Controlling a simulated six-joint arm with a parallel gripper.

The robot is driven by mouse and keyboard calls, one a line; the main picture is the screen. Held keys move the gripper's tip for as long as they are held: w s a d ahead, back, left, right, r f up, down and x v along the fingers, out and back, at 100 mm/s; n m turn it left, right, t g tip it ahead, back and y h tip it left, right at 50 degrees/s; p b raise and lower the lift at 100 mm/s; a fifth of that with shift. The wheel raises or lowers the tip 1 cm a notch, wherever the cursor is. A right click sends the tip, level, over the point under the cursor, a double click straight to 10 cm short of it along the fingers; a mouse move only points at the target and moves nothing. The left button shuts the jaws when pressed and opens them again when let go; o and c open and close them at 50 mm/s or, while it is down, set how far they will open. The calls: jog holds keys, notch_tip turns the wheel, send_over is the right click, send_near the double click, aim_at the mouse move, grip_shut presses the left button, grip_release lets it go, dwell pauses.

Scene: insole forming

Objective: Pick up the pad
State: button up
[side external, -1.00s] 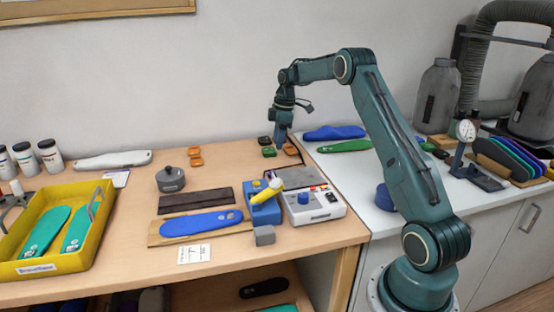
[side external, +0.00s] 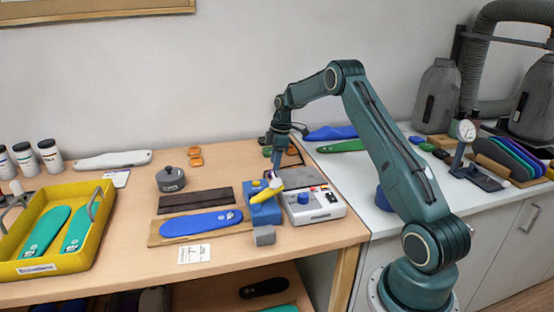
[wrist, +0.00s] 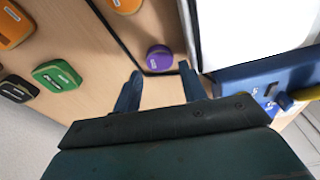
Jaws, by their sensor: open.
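In the wrist view a small round purple pad (wrist: 159,57) lies on the wooden bench, just beyond and between my fingertips. Green (wrist: 56,76), black (wrist: 17,88) and orange (wrist: 12,27) pads lie to the left of it. My gripper (wrist: 160,70) is open and empty, with one blue finger to either side of the purple pad's line. In the side view my gripper (side external: 277,168) points down, low over the bench behind the blue and yellow device. The purple pad cannot be made out there. Orange pads (side external: 195,156) show further left.
A blue block with a yellow lever (side external: 265,205) and a white control box (side external: 313,207) stand close in front of my gripper. A dark outlined area surrounds the purple pad. A yellow tray (side external: 95,250) with green insoles is at the left. A blue insole (side external: 200,223) lies in front.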

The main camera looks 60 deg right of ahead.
jog(key=shift+w+a+f, duration=0.1)
jog(key=shift+w+f, duration=0.1)
jog(key=shift+f, duration=1.6)
jog(key=c, duration=0.6)
jog(key=shift+c, duration=0.2)
